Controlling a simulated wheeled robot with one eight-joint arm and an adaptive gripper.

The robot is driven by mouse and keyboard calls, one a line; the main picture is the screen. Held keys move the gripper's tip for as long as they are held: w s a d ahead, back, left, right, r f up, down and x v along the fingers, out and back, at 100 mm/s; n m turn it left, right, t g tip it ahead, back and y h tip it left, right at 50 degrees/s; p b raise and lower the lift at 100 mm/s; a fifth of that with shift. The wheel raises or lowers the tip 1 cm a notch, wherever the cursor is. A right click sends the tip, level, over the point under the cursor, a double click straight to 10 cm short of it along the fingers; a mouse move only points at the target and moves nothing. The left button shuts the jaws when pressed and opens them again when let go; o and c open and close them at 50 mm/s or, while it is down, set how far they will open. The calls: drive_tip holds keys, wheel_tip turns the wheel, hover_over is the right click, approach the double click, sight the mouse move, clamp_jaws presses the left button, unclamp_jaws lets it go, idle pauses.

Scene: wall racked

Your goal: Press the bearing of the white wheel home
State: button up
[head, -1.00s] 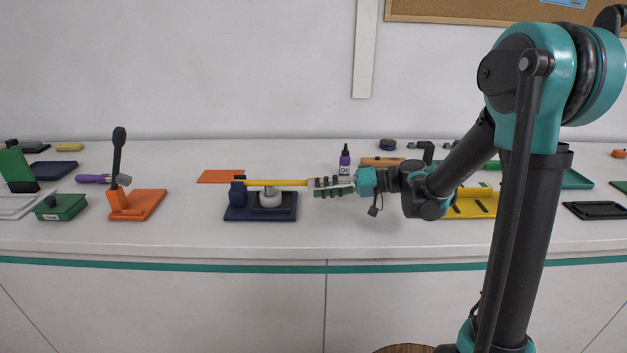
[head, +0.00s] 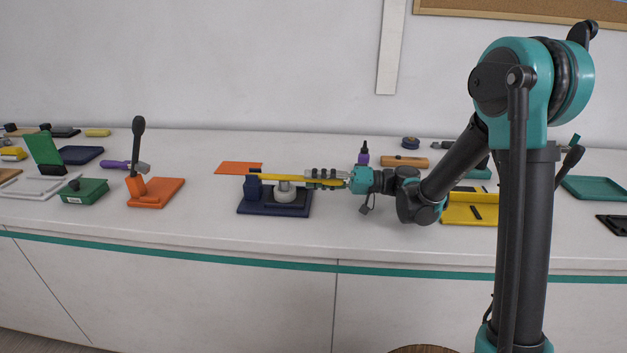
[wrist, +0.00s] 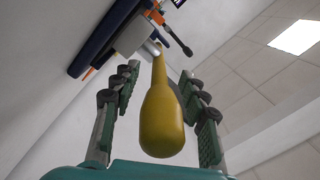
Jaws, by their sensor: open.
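The press has a dark blue base (head: 255,211) and a dark blue post (head: 253,188) at its left. Its yellow lever (head: 268,178) runs right from the post, nearly level, over the white wheel (head: 285,197). A pale grey part shows between lever and wheel; I cannot make out the bearing. My gripper (head: 308,178) is at the lever's right end. In the wrist view, the thick yellow lever handle (wrist: 162,120) lies between the fingers of my gripper (wrist: 158,78), with gaps on both sides. The gripper is open around the handle.
An orange stand (head: 165,192) with a dark upright lever is left of the press. An orange sheet (head: 238,168) lies behind it. A purple bottle (head: 364,158) stands behind my gripper, and a yellow tray (head: 470,210) is right. The bench in front of the press is clear.

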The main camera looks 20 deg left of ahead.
drive_tip(key=shift+s+a, duration=0.1)
drive_tip(key=shift+a, duration=0.25)
clamp_jaws()
